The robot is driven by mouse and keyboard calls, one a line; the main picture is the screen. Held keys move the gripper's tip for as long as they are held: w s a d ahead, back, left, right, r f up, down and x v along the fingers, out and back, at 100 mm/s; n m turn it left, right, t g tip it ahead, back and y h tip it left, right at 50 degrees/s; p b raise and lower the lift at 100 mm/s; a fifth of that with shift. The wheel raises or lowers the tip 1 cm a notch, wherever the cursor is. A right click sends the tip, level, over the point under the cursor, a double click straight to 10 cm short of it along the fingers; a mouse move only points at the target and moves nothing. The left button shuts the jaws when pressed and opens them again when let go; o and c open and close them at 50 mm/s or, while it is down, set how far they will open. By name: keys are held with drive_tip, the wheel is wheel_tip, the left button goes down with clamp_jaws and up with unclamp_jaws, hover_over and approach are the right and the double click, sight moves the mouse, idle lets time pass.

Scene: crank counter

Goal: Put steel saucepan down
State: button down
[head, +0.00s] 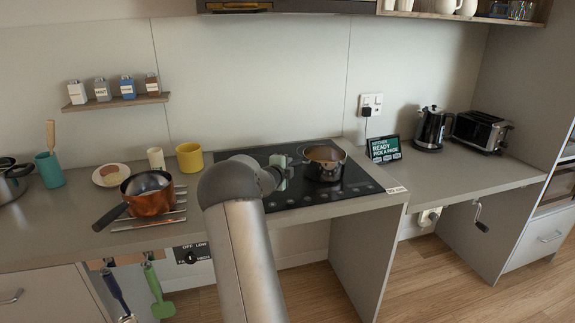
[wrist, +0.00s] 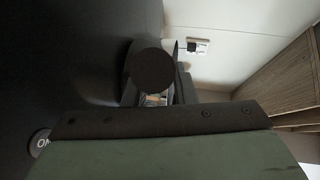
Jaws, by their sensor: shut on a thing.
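The steel saucepan (head: 325,166), with a brownish inside, is upright at the right part of the black hob (head: 350,190). Whether its base touches the glass or is slightly above it, I cannot tell. My gripper (head: 287,169) is at the pan's left side, shut on its handle, which is mostly hidden by the gripper. In the wrist view a dark round shape (wrist: 153,71), perhaps the handle's end, stands beyond the green gripper pad (wrist: 170,155). The pan's body cannot be made out there.
A copper pan (head: 152,202) sits on a wire rack left of the hob. A yellow mug (head: 189,158) and a pale cup (head: 156,158) stand behind. A tablet (head: 384,149), kettle (head: 431,130) and toaster (head: 482,131) are to the right. The right counter's front is clear.

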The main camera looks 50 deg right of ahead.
drive_tip(key=c, duration=1.2)
unclamp_jaws()
drive_tip(key=shift+r, duration=0.1)
drive_tip(key=shift+a, duration=0.35)
drive_tip(key=b+v, duration=0.2)
drive_tip(key=v, duration=0.9)
drive_tip(key=shift+s+a+r, duration=0.1)
drive_tip(key=shift+a, duration=0.05)
